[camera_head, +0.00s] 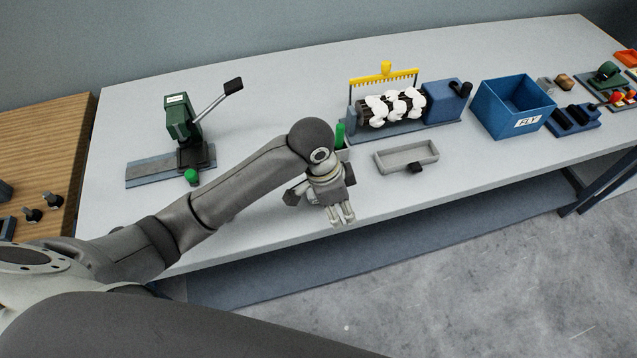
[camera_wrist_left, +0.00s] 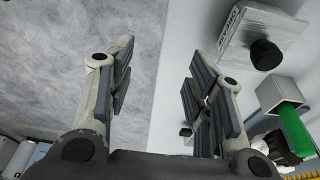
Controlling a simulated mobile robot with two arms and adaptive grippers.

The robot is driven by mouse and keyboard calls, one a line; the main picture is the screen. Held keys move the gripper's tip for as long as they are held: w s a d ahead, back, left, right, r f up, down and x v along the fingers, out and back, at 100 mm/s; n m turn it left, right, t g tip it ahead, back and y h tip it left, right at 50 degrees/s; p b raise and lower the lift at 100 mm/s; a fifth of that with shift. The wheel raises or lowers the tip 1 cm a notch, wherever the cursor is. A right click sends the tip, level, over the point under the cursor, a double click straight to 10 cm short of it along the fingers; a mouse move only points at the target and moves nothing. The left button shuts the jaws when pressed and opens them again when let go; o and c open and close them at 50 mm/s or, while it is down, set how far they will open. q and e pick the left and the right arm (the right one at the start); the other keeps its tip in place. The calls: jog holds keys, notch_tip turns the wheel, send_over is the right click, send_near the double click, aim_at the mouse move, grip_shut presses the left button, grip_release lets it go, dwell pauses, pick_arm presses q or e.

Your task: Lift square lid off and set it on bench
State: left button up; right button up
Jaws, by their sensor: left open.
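In the left wrist view a pale slab (camera_wrist_left: 240,32) with a black knob (camera_wrist_left: 265,54) appears at upper right and looks like the same piece. My left gripper (camera_head: 343,220) is open and empty at the bench's front edge, left of and in front of that piece. It also shows in the left wrist view (camera_wrist_left: 158,62), nothing between its fingers. My right gripper is not in view.
A green-handled item (camera_head: 340,136) stands in a small holder behind my wrist. A roller machine (camera_head: 443,103) with a yellow comb is behind. A blue open box (camera_head: 500,112) marked FLY stands right, a green lever press (camera_head: 182,120) left. The bench middle between press and roller is clear.

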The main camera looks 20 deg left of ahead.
pick_arm(q)
jog(key=w+a+r+m+g+y, duration=0.1)
jog(key=w+a+r+m+y, duration=0.15)
jog(key=w+a+r, duration=0.45)
jog(key=shift+n, duration=0.25)
jog(key=f, duration=0.3)
jog(key=f+p, duration=0.1)
jog(key=shift+s+d+f, duration=0.1)
jog(key=shift+s+f, duration=0.1)
jog(key=shift+s, duration=0.1)
jog(key=f, duration=0.1)
jog(key=f+p, duration=0.1)
jog(key=f, duration=0.1)
jog(key=f+p, duration=0.1)
jog(key=shift+w+f, duration=0.35)
jog(key=shift+f, duration=0.25)
grip_shut()
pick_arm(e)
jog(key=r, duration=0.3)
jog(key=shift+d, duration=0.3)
